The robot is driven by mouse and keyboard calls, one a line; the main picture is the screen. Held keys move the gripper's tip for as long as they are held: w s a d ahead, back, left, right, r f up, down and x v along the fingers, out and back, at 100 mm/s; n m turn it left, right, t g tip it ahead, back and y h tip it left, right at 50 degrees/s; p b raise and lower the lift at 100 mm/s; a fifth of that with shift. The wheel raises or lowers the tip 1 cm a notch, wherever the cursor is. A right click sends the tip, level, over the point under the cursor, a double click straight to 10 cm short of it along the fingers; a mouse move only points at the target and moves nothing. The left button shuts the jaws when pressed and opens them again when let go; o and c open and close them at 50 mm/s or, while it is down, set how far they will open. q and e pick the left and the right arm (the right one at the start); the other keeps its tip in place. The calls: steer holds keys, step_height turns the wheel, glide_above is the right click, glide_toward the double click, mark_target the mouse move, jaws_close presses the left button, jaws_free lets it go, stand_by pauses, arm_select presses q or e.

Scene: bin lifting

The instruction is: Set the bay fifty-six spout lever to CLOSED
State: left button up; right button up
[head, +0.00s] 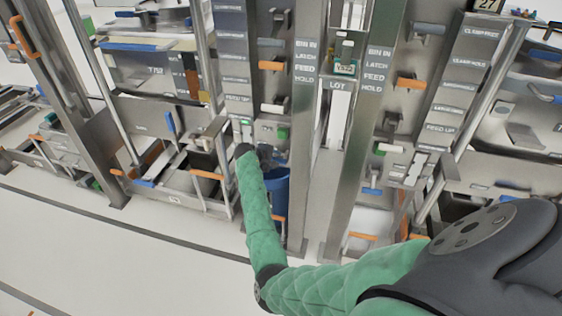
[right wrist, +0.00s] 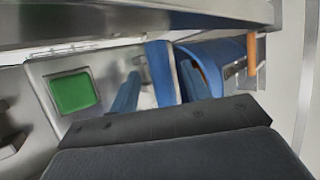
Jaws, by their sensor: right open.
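My right gripper (head: 269,158) is at the end of the green arm, low at the middle bay, just above a blue bin (head: 277,190). It is small and partly hidden by my wrist; no held thing shows. Near it on the metal panel are a green block (head: 283,133) and a grey-white piece (head: 246,131). The right wrist view shows a green square (right wrist: 73,92) on a pale panel, with blue parts (right wrist: 193,78) to its right. I cannot tell which part is the bay fifty-six spout lever; no such number is legible. My left gripper is not in view.
Steel posts (head: 308,150) marked BIN IN, LATCH, FEED and HOLD stand close to the right of my gripper. Orange handles (head: 272,108) stick out above. Open metal bins (head: 205,180) stand to the left. The pale floor (head: 130,240) in front is clear.

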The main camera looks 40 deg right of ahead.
steer(key=shift+p+x, duration=0.4)
steer(key=shift+x, duration=2.1)
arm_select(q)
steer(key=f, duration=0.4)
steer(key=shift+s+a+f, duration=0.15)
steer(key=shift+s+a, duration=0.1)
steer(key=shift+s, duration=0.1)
arm_select(e)
steer(key=shift+a, duration=0.1)
steer(key=shift+c, duration=0.5)
